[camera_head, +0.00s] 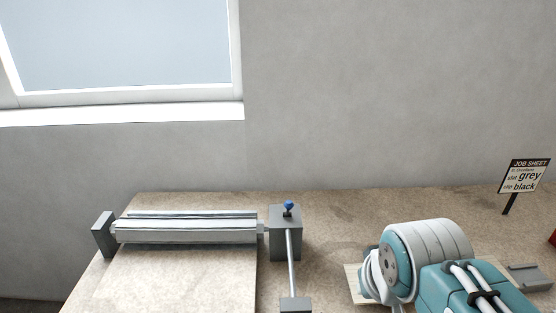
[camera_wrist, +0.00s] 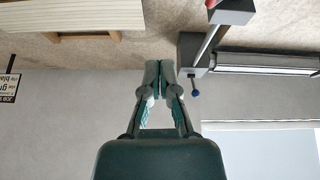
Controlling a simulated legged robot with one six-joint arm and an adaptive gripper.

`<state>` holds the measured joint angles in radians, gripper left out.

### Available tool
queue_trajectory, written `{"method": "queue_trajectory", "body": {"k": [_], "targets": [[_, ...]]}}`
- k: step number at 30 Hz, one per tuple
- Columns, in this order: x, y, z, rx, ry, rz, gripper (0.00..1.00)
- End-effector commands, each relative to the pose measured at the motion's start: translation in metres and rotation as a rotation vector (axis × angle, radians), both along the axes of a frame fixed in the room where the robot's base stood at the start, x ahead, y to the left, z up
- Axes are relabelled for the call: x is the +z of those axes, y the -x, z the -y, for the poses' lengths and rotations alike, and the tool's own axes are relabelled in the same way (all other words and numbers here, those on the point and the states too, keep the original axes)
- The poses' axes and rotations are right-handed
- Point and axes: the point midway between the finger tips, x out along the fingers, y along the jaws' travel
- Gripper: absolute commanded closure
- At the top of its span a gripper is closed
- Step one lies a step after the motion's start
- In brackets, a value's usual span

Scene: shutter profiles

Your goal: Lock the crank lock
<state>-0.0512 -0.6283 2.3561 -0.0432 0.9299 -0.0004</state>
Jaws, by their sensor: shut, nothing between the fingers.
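A grey block (camera_head: 286,243) stands at the right end of a slatted roller (camera_head: 185,231). A small blue-tipped lever (camera_head: 289,205), which looks like the crank lock, rises upright from its top. A metal rod (camera_head: 292,262) runs from the block toward the front. The wrist view is upside down; there the blue tip (camera_wrist: 195,93) is right of my gripper (camera_wrist: 160,66), with a gap between them. My gripper is shut and empty. In the head view my arm is at the lower right and my fingertips cannot be made out.
A job sheet sign (camera_head: 525,175) stands at the back right. A pale ribbed tray (camera_wrist: 72,22) lies on the bench in the wrist view. A grey piece (camera_head: 531,277) lies right of my arm. The bench behind the block is clear to the wall.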

Motion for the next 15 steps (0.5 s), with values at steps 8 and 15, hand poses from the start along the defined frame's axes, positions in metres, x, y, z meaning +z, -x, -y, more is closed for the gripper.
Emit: {"method": "queue_trajectory", "body": {"k": [8,15], "targets": [[0.057,-0.098,-0.035,0.127,0.098,-0.015,1.0],[0.082,-0.181,-0.083,0.222,0.186,-0.014,1.0]]}}
